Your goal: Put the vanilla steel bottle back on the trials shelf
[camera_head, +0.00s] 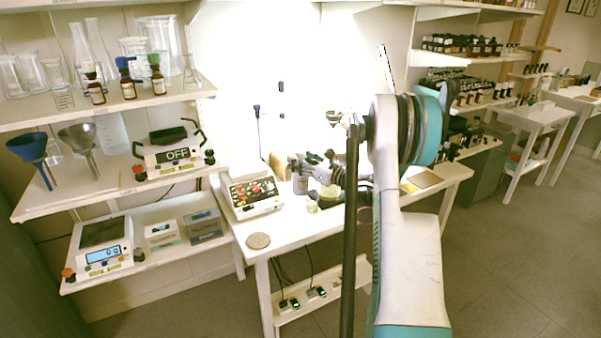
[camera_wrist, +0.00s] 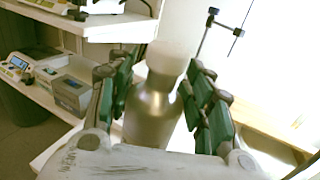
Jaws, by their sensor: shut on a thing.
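The steel bottle (camera_wrist: 153,112) is a grey metal cylinder with sloped shoulders and a whitish cap. In the wrist view it stands between the green pads of my gripper (camera_wrist: 158,103), which is shut on it. Any vanilla label is hidden or cannot be read. In the head view my gripper (camera_head: 318,170) is over the white worktable (camera_head: 290,238), partly behind my arm. The held bottle is too small and cluttered to make out surely there. Shelves with bottles (camera_head: 462,45) stand at the right; I cannot tell which is the trials shelf.
A tray of small coloured items (camera_head: 254,196) and a round cork mat (camera_head: 258,241) are on the table's left part. Left shelves hold glassware, brown bottles (camera_head: 128,88), funnels, a hotplate (camera_head: 172,152) and a scale (camera_head: 102,252). Open floor (camera_head: 500,265) lies at the right.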

